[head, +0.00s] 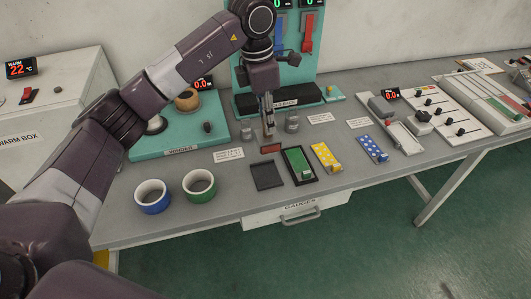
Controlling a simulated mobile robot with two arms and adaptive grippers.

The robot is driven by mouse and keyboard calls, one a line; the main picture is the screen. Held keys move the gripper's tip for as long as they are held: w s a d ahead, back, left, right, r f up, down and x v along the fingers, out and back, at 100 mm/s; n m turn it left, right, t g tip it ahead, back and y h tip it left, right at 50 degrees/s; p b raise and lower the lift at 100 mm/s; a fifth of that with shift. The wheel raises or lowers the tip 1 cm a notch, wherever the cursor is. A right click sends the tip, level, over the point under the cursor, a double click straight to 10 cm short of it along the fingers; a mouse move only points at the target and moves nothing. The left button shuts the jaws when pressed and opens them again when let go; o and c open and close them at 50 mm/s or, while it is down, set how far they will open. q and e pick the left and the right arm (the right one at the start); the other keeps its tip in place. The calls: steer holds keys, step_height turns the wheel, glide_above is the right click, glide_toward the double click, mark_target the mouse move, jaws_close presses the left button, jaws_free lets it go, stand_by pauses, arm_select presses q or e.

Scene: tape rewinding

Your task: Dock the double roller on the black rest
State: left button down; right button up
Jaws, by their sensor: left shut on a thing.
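My left gripper (268,128) points down over the middle of the table and is shut on a small reddish-brown roller piece (271,148), which I take for the double roller. Its details are too small to tell, and the fingers cover its upper part. It hangs just behind a flat, empty black tray (267,177), which looks like the black rest. Whether the roller touches the table is unclear. My right gripper is not in view.
A green block in a black frame (299,164) and dotted yellow (326,158) and blue (371,149) cards lie to the right. Small metal cylinders (292,124) flank the gripper. A teal winder (180,135) stands behind left.

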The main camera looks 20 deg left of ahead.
mark_target(265, 135)
arm_select(q)
step_height(265, 135, down, 7)
steer(key=shift+s+a+r+p, duration=0.1)
steer(key=shift+s+a+p, duration=0.05)
steer(key=shift+p, duration=0.7)
steer(key=shift+f, duration=0.6)
step_height(265, 135, down, 4)
steer(key=shift+r+p, duration=0.1)
steer(key=shift+p, duration=0.6)
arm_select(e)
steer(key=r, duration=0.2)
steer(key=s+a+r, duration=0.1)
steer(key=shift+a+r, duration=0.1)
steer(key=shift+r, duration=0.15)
